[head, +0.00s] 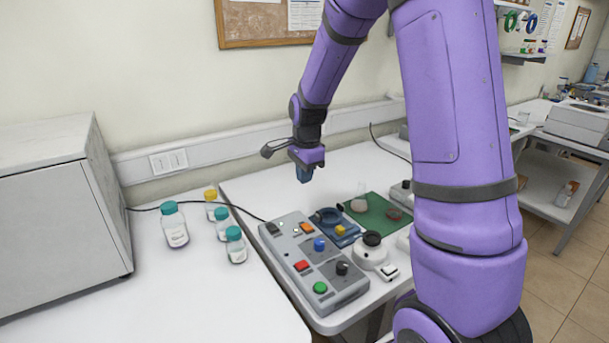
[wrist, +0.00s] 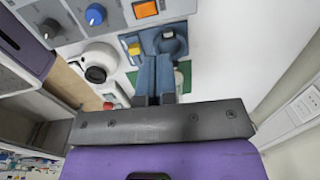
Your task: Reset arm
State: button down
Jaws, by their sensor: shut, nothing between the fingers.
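My purple arm reaches over the bench in the head view, bent with its wrist pointing down. My gripper (head: 304,174) hangs above the far part of the white table, behind the control panel, touching nothing. In the wrist view my gripper's two dark blue fingers (wrist: 155,98) lie side by side, shut with nothing between them.
Several capped bottles (head: 174,226) stand on the left table near a large grey box (head: 60,215). A flask (head: 360,197) is on a green mat (head: 376,216). A white round device (head: 370,255) sits beside the panel. The wall with its socket strip (head: 215,151) is behind my gripper.

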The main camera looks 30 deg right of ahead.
dwell(0.5)
jog(key=s+a+r+n+t, duration=0.1)
jog(key=s+a+r+n, duration=0.2)
jog(key=s+r+n, duration=0.35)
jog(key=s+a+r+n+t, duration=0.1)
jog(key=s+a+r+n, duration=0.2)
jog(key=s+r, duration=0.5)
jog(key=s+a+r+n+t, duration=0.1)
jog(key=s+r+n, duration=0.1)
jog(key=s+n, duration=0.2)
jog(key=s+a+r+n+t, duration=0.1)
jog(key=s+r+n, duration=0.2)
jog(key=s, duration=0.6)
jog(key=shift+s+a+n, duration=0.3)
jog(key=shift+n, duration=0.45)
